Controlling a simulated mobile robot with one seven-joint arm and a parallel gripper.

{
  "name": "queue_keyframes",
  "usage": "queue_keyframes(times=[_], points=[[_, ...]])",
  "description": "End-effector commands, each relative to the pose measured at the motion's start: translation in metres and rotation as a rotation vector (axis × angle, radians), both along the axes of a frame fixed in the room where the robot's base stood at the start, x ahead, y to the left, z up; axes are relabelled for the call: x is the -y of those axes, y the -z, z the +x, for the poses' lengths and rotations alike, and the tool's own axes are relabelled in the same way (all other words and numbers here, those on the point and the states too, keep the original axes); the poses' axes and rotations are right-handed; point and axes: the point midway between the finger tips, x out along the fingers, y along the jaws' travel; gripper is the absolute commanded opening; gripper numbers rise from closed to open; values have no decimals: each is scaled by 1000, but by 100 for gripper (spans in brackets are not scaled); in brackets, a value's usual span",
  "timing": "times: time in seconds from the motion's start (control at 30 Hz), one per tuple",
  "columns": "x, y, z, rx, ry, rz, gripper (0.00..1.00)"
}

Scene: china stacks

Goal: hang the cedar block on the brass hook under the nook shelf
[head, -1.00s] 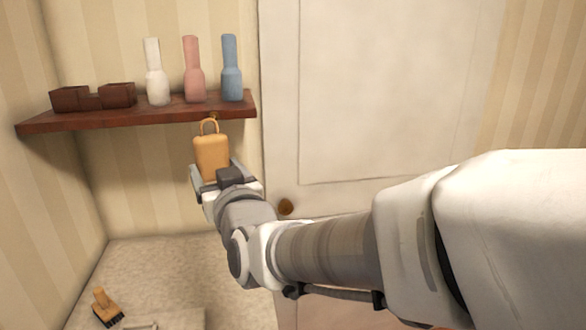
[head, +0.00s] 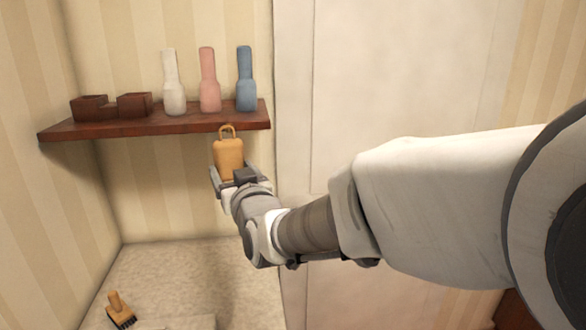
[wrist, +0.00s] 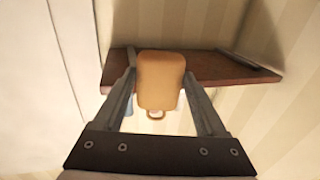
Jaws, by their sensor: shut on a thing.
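The cedar block (head: 228,157) is an orange-tan rounded block, upright, with a thin loop (head: 227,130) on top. My gripper (head: 230,176) is shut on its lower part, one finger on each side. The loop reaches the front edge of the nook shelf (head: 130,129), near its right end. In the wrist view the block (wrist: 161,80) sits between the fingers with the shelf (wrist: 225,70) behind it. I cannot make out the brass hook clearly now, nor whether the loop touches it.
A brush (head: 119,310) lies on the pale surface below. A white door (head: 400,90) is right of the nook.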

Motion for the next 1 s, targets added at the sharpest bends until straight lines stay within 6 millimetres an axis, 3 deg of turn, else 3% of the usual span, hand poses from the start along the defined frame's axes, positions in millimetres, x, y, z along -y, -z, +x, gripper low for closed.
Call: queue_keyframes(times=[0.43, 0.6, 1.0], points=[[-6, -1, 27, 0, 0, -1, 0], [-8, 8, 34, 3, 0, 1, 0], [-9, 8, 39, 2, 1, 1, 0]])
